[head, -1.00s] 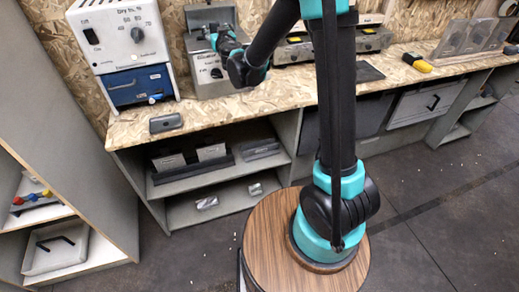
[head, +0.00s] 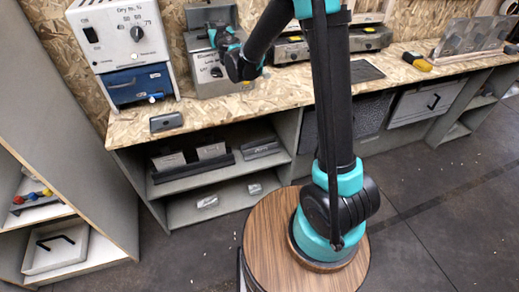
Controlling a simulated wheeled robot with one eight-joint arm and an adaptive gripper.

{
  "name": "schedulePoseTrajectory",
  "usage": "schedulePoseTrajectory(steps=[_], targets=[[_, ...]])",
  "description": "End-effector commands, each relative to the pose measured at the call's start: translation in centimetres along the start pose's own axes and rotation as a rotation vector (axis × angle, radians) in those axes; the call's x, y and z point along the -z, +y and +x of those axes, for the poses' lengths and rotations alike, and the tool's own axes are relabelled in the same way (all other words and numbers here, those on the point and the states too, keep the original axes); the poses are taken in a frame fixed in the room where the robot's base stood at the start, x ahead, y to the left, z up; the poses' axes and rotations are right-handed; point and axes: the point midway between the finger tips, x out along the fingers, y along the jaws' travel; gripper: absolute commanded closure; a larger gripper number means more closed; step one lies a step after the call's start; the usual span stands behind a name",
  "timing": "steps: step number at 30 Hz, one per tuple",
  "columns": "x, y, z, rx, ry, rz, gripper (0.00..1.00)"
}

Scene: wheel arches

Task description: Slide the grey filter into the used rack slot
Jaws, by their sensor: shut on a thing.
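My gripper (head: 217,36) is small in the head view, at the back left of the bench. It is at the open top of a grey metal instrument (head: 208,78) with a raised lid (head: 208,15). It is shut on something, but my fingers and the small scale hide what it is. I cannot pick out the grey filter for certain. Another dark rack (head: 215,164) with pale plates sits on the shelf below the bench. I cannot read which slot is marked used.
A white and blue dial unit (head: 122,45) stands left of the instrument. A small dark grey device (head: 166,122) lies at the bench's front edge. A yellow-handled tool (head: 416,61) and a dark plate (head: 366,71) lie to the right. A grey shelf (head: 75,130) stands at the left.

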Motion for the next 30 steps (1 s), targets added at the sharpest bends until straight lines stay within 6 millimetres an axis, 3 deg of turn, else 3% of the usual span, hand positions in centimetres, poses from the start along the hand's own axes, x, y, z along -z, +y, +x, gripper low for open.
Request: schedulePoseTrajectory(steps=[7, 30], targets=[[0.8, 0.0, 0.0, 0.0, 0.0, 0.0, 0.88], [9.1, 0.0, 0.0, 0.0, 0.0, 0.0, 0.88]])
